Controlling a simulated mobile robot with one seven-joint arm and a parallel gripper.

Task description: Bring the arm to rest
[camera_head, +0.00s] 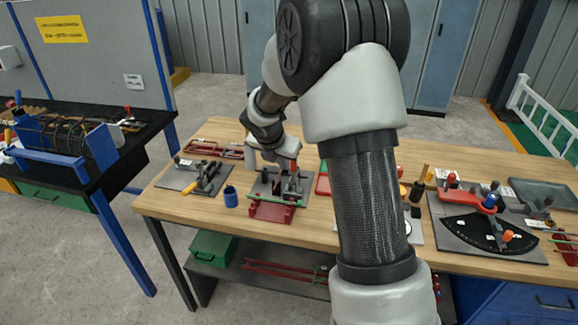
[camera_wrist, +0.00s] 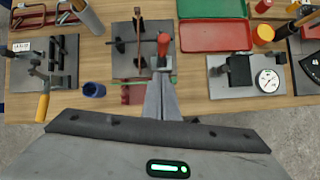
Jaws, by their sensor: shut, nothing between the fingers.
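My gripper (camera_wrist: 162,97) shows in the wrist view with its two fingers together and nothing between them. Its fingertips are over the front part of a grey plate fixture (camera_wrist: 125,45), close to a red-handled part (camera_wrist: 163,45); I cannot tell whether they touch it. In the head view my arm reaches down over the wooden bench (camera_head: 330,230). Its end is above the same fixture, which has a red stand (camera_head: 272,211) at its front. My arm hides part of the bench middle.
A blue cup (camera_head: 231,197) stands left of the fixture. Another plate fixture (camera_head: 195,178) lies farther left. A dial gauge (camera_wrist: 268,80) and a red tray (camera_wrist: 215,36) are to the right. A black angle-scale plate (camera_head: 480,232) is at the bench's right.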

